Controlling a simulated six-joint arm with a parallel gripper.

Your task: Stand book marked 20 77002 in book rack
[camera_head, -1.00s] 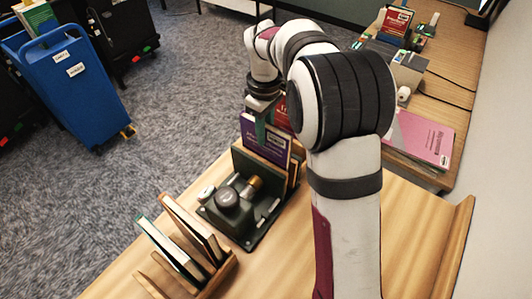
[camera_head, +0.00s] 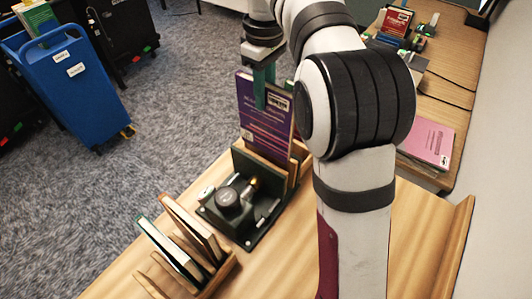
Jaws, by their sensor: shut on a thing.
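A purple book (camera_head: 255,120) with white print and a pale label stands upright at the back of the dark green desk unit. My gripper (camera_head: 264,98) is shut on its upper part, with a green finger across the cover. The book's lower edge is hidden behind the green plate, so I cannot tell whether it is clear of the unit. The number on its label is too small to read. A wooden rack (camera_head: 219,273) stands at the lower left, with a few books (camera_head: 172,250) leaning in it and open slots at its front left.
The green unit (camera_head: 241,231) with its black knob lies between the wooden rack and my arm. A blue cart (camera_head: 70,90) stands on the carpet at left. A pink book (camera_head: 428,143) lies on the side desk at right. The tabletop's front middle is clear.

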